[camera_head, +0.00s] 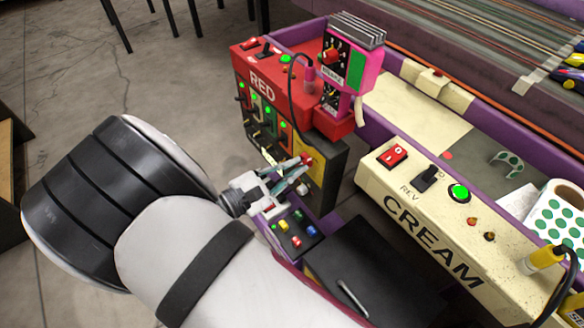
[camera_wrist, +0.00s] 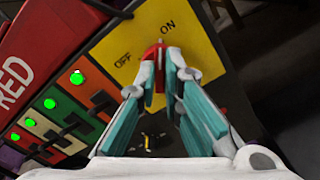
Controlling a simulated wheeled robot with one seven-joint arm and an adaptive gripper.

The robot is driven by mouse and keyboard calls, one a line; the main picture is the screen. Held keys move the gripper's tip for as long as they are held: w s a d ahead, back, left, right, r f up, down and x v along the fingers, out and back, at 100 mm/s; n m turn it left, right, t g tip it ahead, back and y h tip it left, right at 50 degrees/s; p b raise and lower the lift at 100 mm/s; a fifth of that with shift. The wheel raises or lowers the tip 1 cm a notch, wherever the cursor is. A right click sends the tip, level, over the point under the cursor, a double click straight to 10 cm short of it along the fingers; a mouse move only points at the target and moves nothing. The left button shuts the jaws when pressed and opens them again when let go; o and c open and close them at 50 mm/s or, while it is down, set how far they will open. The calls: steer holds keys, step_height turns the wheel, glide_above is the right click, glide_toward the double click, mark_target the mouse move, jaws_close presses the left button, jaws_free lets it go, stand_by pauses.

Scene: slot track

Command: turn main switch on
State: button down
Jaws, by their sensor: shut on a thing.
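The main switch is a red rotary knob (camera_wrist: 154,50) on a yellow plate (camera_wrist: 118,42) lettered OFF and ON. In the wrist view its narrow tip points up, between the two words and closer to ON. My gripper (camera_wrist: 161,66) has its fingertips closed on the knob from both sides, hiding much of it. In the head view the red knob (camera_head: 306,159) shows at the end of my gripper (camera_head: 298,168), in front of the yellow plate (camera_head: 317,188) on the dark side of the red control box.
The red control box (camera_head: 262,86), with several green lights and black levers, stands just left of my gripper. Below is a small panel of coloured buttons (camera_head: 292,230). The cream control box (camera_head: 450,215) is to the right. Grey floor (camera_head: 60,90) is open at the left.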

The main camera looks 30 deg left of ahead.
steer(key=shift+s+m, duration=0.1)
steer(key=shift+m, duration=0.7)
steer(key=c, duration=1.7)
jaws_free()
steer(key=shift+r, duration=0.1)
step_height(320, 180, up, 10)
steer(key=shift+f, duration=0.1)
steer(key=shift+a, duration=0.1)
